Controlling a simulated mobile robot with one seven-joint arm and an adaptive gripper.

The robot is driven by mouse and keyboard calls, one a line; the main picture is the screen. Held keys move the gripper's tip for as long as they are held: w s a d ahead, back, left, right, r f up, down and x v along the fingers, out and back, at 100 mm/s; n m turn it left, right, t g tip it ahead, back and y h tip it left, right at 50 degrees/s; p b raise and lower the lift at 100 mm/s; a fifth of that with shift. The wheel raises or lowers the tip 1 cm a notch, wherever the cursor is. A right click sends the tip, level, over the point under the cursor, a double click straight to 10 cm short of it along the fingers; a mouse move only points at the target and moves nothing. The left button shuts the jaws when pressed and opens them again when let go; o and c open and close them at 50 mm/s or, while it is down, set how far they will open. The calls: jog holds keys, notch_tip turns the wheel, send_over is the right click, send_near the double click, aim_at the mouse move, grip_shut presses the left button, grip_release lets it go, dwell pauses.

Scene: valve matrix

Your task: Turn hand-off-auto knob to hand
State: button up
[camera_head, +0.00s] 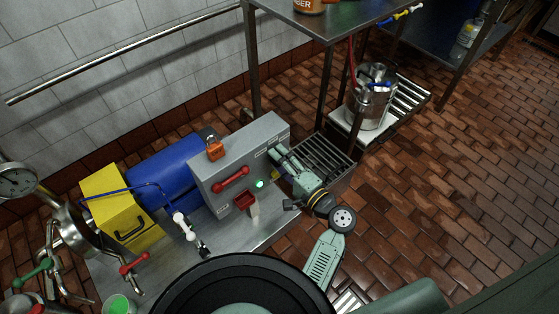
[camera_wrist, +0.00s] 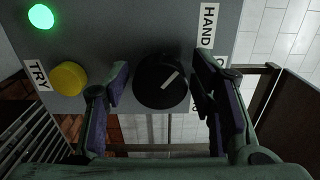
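The black round knob (camera_wrist: 158,92) is on the grey panel in the wrist view. Its white pointer mark slants toward the upper right. The HAND label (camera_wrist: 208,26) is above and right of the knob; the other labels beside it are mostly hidden by my right finger. My gripper (camera_wrist: 160,92) is open, with one finger on each side of the knob. Small gaps seem to show between fingers and knob; contact is unclear. In the head view, my gripper (camera_head: 281,157) is at the right end of the grey control box (camera_head: 240,158) and hides the knob.
A yellow button (camera_wrist: 69,78) labelled TRY and a lit green lamp (camera_wrist: 41,16) are left of the knob. The box also has a red handle (camera_head: 231,180) and orange padlock (camera_head: 215,151). A metal table (camera_head: 327,30) stands behind my arm. Brick floor (camera_head: 440,190) at right is clear.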

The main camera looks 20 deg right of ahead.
jog(key=shift+o, duration=0.6)
jog(key=shift+s, duration=0.1)
jog(key=v, duration=1.1)
jog(key=shift+s+d, duration=0.15)
jog(key=shift+s, duration=0.25)
